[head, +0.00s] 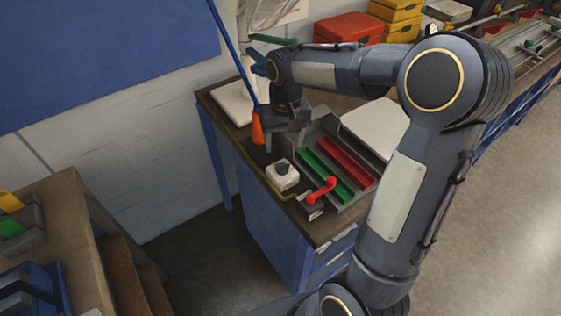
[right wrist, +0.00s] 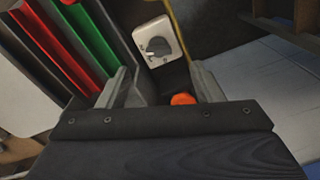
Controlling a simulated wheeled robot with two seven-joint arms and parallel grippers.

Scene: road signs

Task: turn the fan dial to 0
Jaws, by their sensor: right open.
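The fan dial (head: 283,177) is a white box with a dark knob, on the workbench near its left edge. It also shows in the right wrist view (right wrist: 157,43), upper middle, with its knob facing up; the small markings are too blurred to read. My right gripper (head: 286,142) is above the bench, just behind the dial. In the right wrist view its two fingers (right wrist: 160,80) are apart with nothing held between them, and the dial lies beyond the tips. My left gripper is not in view.
A tray with green and red strips (head: 345,160) lies right of the dial. A red-handled lever (head: 320,190) is in front. An orange piece (head: 257,129) with a blue rod and a white stand (head: 232,104) are behind. The bench's left edge is close.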

